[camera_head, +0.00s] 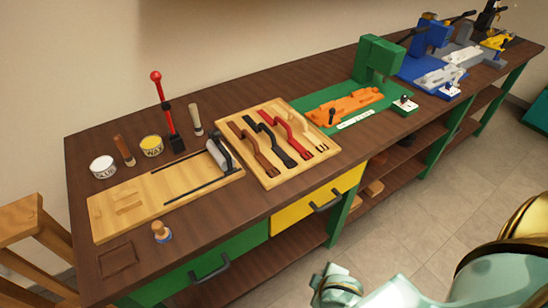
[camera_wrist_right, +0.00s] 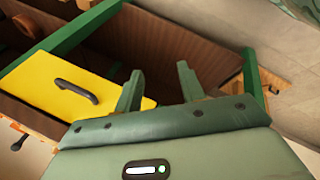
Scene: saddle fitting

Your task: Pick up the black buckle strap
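The black buckle strap (camera_head: 269,137) lies in a light wooden tray (camera_head: 224,129) on the workbench, between a brown strap (camera_head: 256,148) and a red strap (camera_head: 289,132). A pale tan strap (camera_head: 308,131) lies at the tray's right. My right gripper (camera_wrist_right: 160,88) is open and empty in the right wrist view, its two fingers apart in front of the bench's yellow drawer. In the head view my right arm is at the lower right, off the bench front and well away from the tray. My left gripper is not in view.
Left of the tray are a wooden board with a roller (camera_head: 217,155), a wax tin (camera_head: 152,146) and a red-handled lever (camera_head: 166,112). A green press (camera_head: 378,60) with an orange fixture stands right. The yellow drawer (camera_head: 300,211) has a protruding handle. Floor before the bench is clear.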

